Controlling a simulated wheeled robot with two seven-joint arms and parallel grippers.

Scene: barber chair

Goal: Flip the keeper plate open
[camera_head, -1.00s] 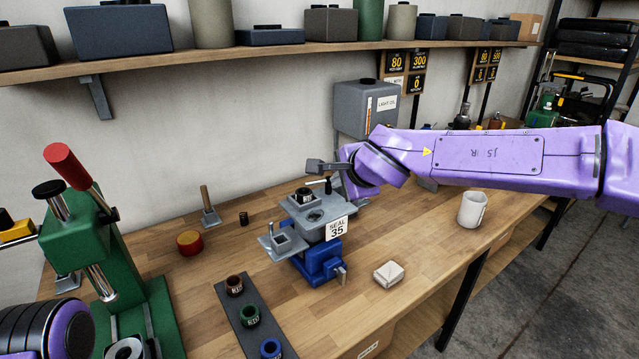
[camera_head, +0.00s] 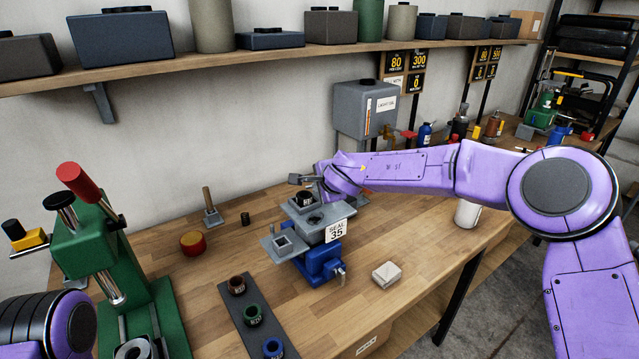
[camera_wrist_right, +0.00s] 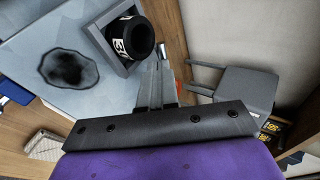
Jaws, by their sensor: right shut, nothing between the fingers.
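A grey metal fixture (camera_head: 310,222) with a "SEAL 35" tag sits in a blue vise (camera_head: 322,264). A black ring (camera_head: 304,198) stands in a square socket on top; it shows close up in the right wrist view (camera_wrist_right: 130,38). I cannot tell which part is the keeper plate. My right gripper (camera_wrist_right: 158,84) is shut and empty beside the ring's socket; its fingertips are hard to see in the head view. My left gripper is out of view.
A green press (camera_head: 125,275) with a red handle stands left. A dark strip (camera_head: 256,330) holds coloured rings in front. A grey oil box (camera_head: 365,108) hangs behind. Bench front right is mostly clear.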

